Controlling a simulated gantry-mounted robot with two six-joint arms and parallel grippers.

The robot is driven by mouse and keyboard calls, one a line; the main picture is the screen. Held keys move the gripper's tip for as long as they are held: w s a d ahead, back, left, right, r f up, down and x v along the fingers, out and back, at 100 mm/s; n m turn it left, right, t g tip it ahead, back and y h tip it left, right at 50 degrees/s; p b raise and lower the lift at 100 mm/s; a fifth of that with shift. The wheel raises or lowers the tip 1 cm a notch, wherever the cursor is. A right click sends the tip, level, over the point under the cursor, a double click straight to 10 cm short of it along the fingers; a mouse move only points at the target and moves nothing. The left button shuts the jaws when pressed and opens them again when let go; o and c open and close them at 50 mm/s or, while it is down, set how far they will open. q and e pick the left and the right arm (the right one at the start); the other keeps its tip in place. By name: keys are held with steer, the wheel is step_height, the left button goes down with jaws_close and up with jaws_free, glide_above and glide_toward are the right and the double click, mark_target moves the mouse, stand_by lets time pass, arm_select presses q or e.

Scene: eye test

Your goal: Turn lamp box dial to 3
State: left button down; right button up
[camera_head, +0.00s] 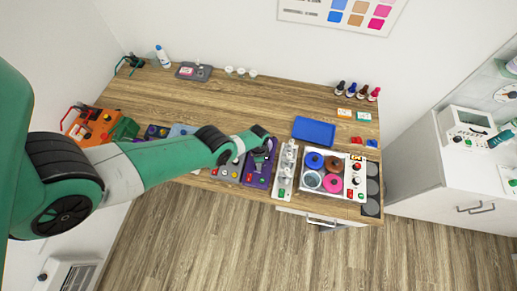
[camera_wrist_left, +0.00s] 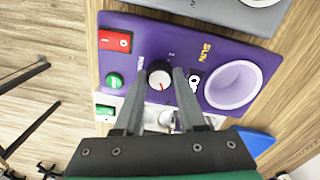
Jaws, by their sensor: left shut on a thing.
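The purple box (camera_head: 250,177) lies on the bench in the head view, partly hidden by my left arm. In the left wrist view the box (camera_wrist_left: 140,35) carries a dark dial with a pale face (camera_wrist_left: 159,76), a red switch, a green button and a lilac round cup (camera_wrist_left: 233,86). A small red mark shows on the dial face; I cannot read the setting. My left gripper (camera_wrist_left: 159,72) has one finger on each side of the dial and is shut on it. In the head view my left gripper (camera_head: 264,146) is over the purple box. My right gripper is not in view.
A white narrow panel (camera_head: 280,186) stands right beside the purple box. Farther right is a white unit with coloured round pads (camera_head: 318,194). A blue tray (camera_head: 314,130) lies behind. An orange device (camera_head: 92,126) is at the left. The bench's back middle is clear.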

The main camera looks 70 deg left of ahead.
arm_select(q)
steer(key=shift+m, duration=1.1)
steer(key=shift+c, duration=2.4)
jaws_free()
